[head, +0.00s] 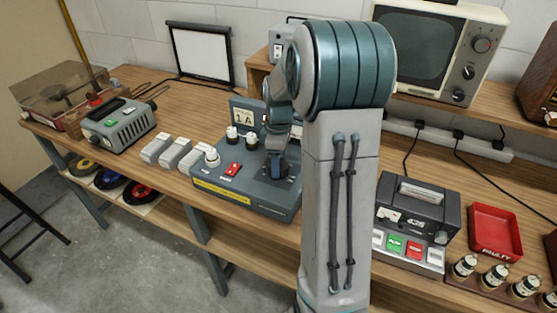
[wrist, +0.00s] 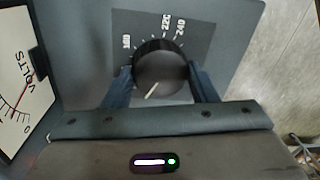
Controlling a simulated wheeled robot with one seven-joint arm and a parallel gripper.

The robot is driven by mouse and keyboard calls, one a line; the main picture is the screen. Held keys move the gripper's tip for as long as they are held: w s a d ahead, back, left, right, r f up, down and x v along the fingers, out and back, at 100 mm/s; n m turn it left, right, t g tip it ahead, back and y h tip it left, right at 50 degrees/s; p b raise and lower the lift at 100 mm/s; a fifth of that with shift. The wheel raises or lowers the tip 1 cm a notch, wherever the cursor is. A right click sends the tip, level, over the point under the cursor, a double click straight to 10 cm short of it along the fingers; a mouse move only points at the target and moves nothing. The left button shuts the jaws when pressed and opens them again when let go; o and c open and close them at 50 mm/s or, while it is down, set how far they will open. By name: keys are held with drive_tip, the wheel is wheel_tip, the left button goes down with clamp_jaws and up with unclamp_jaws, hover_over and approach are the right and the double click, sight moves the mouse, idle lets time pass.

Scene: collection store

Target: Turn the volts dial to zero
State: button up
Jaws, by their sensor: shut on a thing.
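The volts dial is a round black knob (wrist: 161,65) on a dark plate in the wrist view. Its white pointer line faces down and slightly left, away from the printed numbers along the upper edge. My gripper (wrist: 162,88) is shut on the knob, one blue finger on each side. At the left of the wrist view, a white VOLTS meter (wrist: 22,95) shows a red needle near the 0 end of its scale. In the head view, my gripper (head: 286,172) is over the right part of the grey-blue power unit (head: 255,207); the dial is hidden there.
Small grey-white blocks (head: 178,152) and a grey device (head: 118,125) stand left. A cassette recorder (head: 418,212) and a red tray (head: 495,232) are right of my arm.

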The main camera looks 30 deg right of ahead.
drive_tip(key=n+p, duration=0.1)
drive_tip(key=n, duration=0.5)
drive_tip(key=shift+a+r+n+p, duration=0.1)
drive_tip(key=shift+r+n+p, duration=0.05)
drive_tip(key=shift+n+p, duration=0.15)
drive_tip(key=n+p, duration=0.2)
drive_tip(key=n, duration=0.2)
drive_tip(key=shift+h, duration=0.4)
drive_tip(key=shift+n+p, duration=0.5)
drive_tip(key=shift+n, duration=0.7)
drive_tip(key=o, duration=1)
drive_tip(key=shift+c, duration=0.2)
wheel_tip(320, 180, up, 14)
drive_tip(key=shift+w+a+f+b, duration=0.2)
drive_tip(key=shift+w+a+b, duration=0.1)
drive_tip(key=shift+w+b, duration=0.1)
drive_tip(key=shift+a, duration=0.1)
